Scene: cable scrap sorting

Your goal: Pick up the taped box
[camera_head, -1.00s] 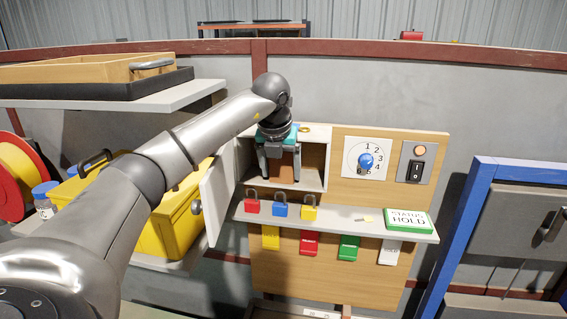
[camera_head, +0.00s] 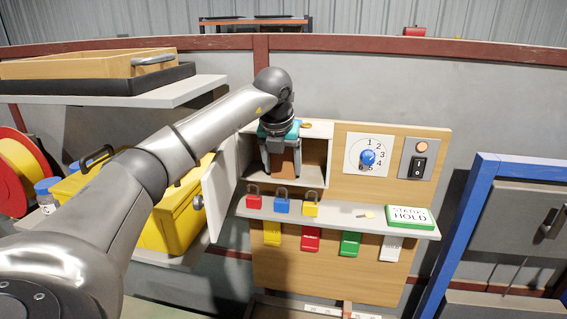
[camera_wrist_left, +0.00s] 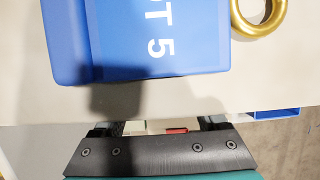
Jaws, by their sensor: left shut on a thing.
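A brown box (camera_head: 284,163) shows between the fingers of my left gripper (camera_head: 282,176), at the open white cabinet (camera_head: 318,151) in the head view. No tape can be made out on it, and the gripper hides much of it. The gripper points down and is shut on this box. In the left wrist view the dark finger mount (camera_wrist_left: 160,155) fills the bottom, and the box cannot be made out. My right gripper is not in view.
A blue block (camera_wrist_left: 140,35) marked "OT 5" and a gold ring (camera_wrist_left: 262,15) lie on the cabinet top. Red, blue and yellow padlocks (camera_head: 281,206) stand on the shelf below. The cabinet door (camera_head: 218,193) hangs open at left. A dial panel (camera_head: 368,156) is at right.

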